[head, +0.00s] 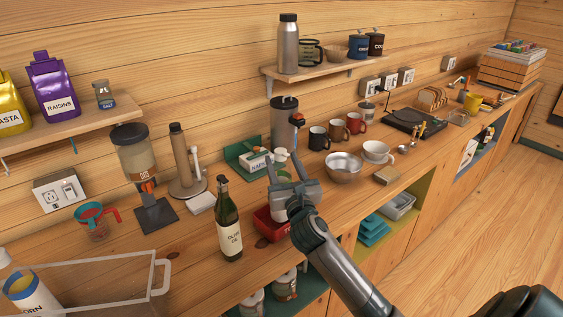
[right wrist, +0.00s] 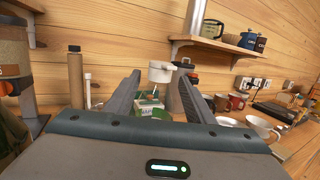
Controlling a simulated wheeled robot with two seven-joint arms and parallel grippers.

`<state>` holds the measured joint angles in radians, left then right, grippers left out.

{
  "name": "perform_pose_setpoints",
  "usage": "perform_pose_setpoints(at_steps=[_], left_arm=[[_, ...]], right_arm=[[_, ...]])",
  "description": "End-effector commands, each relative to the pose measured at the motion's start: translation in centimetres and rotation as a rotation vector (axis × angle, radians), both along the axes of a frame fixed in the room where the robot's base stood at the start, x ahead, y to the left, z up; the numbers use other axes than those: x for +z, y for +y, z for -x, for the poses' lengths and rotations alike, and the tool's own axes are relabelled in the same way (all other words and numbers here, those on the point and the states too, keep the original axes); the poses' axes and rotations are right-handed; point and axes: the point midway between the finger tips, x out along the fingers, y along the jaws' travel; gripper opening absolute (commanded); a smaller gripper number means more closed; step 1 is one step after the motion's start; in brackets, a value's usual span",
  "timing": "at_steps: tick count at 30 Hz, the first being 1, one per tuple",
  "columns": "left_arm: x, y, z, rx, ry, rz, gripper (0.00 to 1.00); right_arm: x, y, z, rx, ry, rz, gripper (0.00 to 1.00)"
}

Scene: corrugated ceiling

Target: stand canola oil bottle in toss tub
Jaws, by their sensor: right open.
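My right gripper (head: 286,172) is open over the counter, and its fingers also show in the right wrist view (right wrist: 157,92). A white-capped thing (head: 281,156) stands between or just beyond the fingers; its white top shows in the right wrist view (right wrist: 160,71). Its label is hidden, so I cannot tell if it is the canola oil bottle. A dark green bottle (head: 229,225) labelled olive oil stands upright left of the gripper. A clear tub (head: 95,266) with a handle is at the lower left; I read no toss label on it. My left gripper is out of view.
A red container (head: 271,224) sits under my right gripper, partly hidden. A napkin box (head: 253,163), a metal bowl (head: 344,167) and mugs (head: 337,133) stand nearby. A corn container (head: 30,292) is at the lower left. A shelf (head: 325,66) overhangs the back.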

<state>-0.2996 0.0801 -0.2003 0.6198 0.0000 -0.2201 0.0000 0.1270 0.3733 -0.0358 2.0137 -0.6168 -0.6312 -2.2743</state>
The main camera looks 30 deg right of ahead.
Motion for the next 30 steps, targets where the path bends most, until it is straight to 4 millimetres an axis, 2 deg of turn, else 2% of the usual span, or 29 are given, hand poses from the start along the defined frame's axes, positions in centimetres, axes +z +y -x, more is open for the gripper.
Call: perform_pose_setpoints(at_steps=[12,18,23,30], left_arm=[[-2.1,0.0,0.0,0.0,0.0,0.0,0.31],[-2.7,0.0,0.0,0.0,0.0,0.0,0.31],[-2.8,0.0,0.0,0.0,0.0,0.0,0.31],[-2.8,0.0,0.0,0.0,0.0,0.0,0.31]], right_arm=[[-1.3,2.3,6.5,0.002,0.001,0.0,0.49],[-1.6,3.1,9.0,0.002,0.001,0.0,0.49],[-1.6,3.4,9.8,0.001,0.001,0.0,0.49],[-1.6,3.4,9.9,0.001,0.001,-0.001,0.49]])
